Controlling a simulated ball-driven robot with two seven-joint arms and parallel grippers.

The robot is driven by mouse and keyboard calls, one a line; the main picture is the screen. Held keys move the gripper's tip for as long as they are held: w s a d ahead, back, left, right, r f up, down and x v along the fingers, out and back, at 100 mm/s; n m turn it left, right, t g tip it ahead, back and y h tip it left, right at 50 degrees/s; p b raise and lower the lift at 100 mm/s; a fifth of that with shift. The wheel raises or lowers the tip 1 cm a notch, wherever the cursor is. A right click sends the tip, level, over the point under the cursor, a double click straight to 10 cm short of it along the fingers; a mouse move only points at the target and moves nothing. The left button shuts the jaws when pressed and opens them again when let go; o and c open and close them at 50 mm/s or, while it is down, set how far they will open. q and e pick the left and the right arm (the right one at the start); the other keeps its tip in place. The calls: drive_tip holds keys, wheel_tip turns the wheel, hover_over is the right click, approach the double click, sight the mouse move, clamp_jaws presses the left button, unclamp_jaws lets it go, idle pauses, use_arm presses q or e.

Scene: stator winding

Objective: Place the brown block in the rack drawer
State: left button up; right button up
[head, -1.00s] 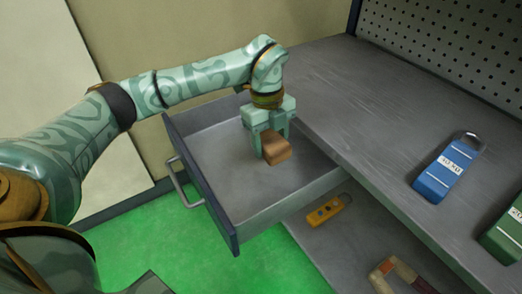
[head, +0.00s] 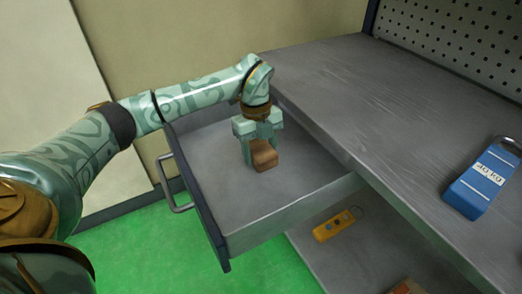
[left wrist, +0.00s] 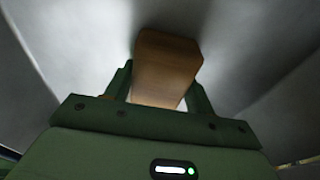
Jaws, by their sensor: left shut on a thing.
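The brown block (head: 264,155) is between the fingers of my left gripper (head: 256,150), which is shut on it. In the left wrist view, the block (left wrist: 166,68) sits between the two fingers (left wrist: 158,85). The rack drawer (head: 222,222) is pulled open, with a dark blue front and a handle on its left. The gripper and block are inside the drawer's outline, low over its grey floor. I cannot tell whether the block touches the floor. My right gripper is not in view.
The grey rack top (head: 350,90) lies right of the drawer. A blue padlock-shaped object (head: 482,184) lies on it. A yellow object (head: 334,226) lies on the lower shelf. A perforated panel (head: 450,40) stands at the back right. The drawer floor around the block looks clear.

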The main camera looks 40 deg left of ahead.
sight(257, 143)
use_arm(q)
drive_tip(key=o, duration=1.1)
drive_tip(key=shift+f, duration=0.1)
wheel_tip(257, 143, up, 12)
drive_tip(key=a+p, duration=0.1)
drive_tip(key=p, duration=0.5)
drive_tip(key=shift+w+a, duration=0.35)
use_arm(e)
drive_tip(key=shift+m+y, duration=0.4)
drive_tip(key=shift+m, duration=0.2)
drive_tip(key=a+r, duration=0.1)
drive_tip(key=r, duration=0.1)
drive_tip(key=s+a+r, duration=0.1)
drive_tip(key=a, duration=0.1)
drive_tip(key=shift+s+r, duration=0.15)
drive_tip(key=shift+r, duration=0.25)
